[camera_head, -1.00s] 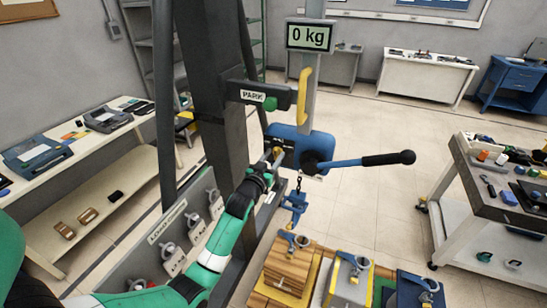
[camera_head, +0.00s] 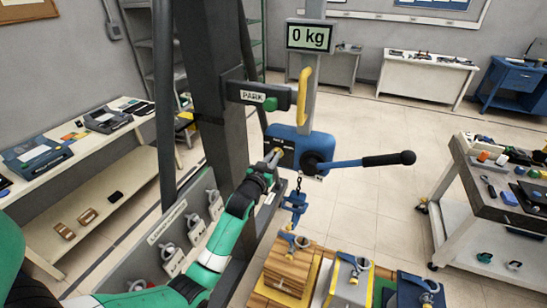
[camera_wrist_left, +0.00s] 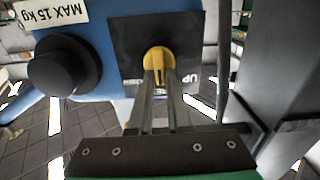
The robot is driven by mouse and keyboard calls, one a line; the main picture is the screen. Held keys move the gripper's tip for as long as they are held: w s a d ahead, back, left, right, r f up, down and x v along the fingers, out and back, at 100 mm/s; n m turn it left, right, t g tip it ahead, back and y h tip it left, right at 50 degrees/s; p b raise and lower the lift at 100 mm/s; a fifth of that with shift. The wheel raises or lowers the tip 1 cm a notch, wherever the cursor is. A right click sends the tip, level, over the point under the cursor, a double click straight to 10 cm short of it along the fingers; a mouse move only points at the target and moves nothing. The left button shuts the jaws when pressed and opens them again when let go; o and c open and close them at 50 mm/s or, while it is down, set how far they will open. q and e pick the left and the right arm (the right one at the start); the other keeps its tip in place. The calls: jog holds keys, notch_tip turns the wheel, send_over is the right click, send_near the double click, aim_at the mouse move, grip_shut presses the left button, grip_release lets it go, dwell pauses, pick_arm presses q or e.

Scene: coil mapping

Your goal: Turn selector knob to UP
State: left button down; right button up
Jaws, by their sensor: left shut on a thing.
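The yellow selector knob (camera_wrist_left: 158,62) sits on a black plate (camera_wrist_left: 126,50) on the blue hoist body (camera_head: 298,140). The plate carries the word UP (camera_wrist_left: 193,84) to the right of the knob in the left wrist view. My left gripper (camera_head: 277,153) is at the knob, and in the left wrist view its two fingers (camera_wrist_left: 158,80) are shut on the knob's grip, which stands roughly along the fingers. The fingers hide part of the knob and plate. My right gripper is not in view.
A lever with a black handle (camera_head: 388,159) sticks out right from the hoist. A hook block (camera_head: 294,203) hangs below on a chain, above several weights including a wooden one (camera_head: 290,265). A dark column (camera_head: 218,100) stands beside my left arm. The display (camera_head: 310,37) reads 0 kg.

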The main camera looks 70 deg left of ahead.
pick_arm(q)
jog(key=shift+s+a+f+n+b, duration=0.15)
jog(key=shift+n+b, duration=0.55)
jog(key=shift+n, duration=1.25)
jog(key=shift+s+a+n+b, duration=0.1)
jog(key=shift+n+b, duration=0.6)
jog(key=shift+n, duration=1.25)
jog(key=c, duration=0.9)
grip_release()
jog(key=shift+o, duration=0.2)
